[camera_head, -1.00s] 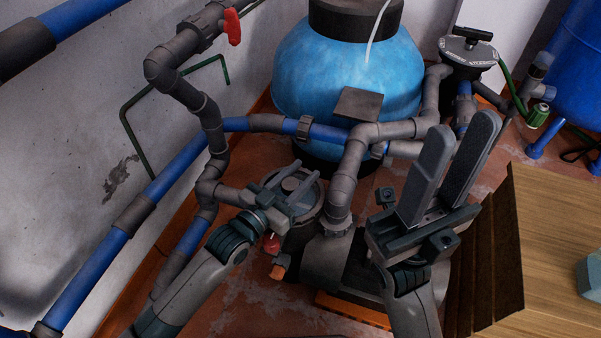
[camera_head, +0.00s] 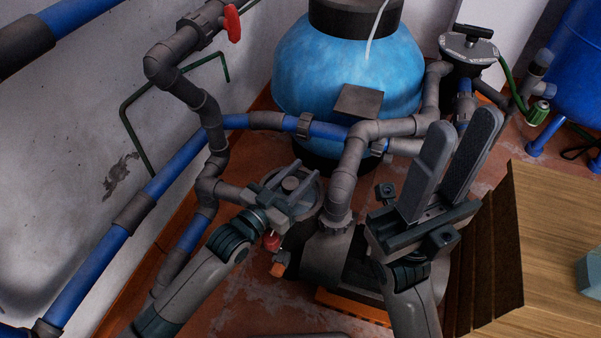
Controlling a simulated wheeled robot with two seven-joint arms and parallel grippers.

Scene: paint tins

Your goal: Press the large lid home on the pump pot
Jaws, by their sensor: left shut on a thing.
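The large lid (camera_head: 312,190) is a round dark grey disc with a raised knob. It sits at the top of the pump pot (camera_head: 299,232), low in the middle of the head view. My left gripper (camera_head: 284,185) is shut on the lid, its two fingers on either side of the knob. The fingers hide part of the lid, and I cannot tell whether its rim is fully down on the pot. My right gripper (camera_head: 459,135) is raised to the right of the pot, open and empty, with its fingers pointing up.
Grey and blue pipes (camera_head: 344,180) rise close behind and right of the pot. A large blue tank (camera_head: 340,70) stands at the back. A wooden table (camera_head: 550,235) is at the right. A lidded filter housing (camera_head: 467,52) stands at the back right.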

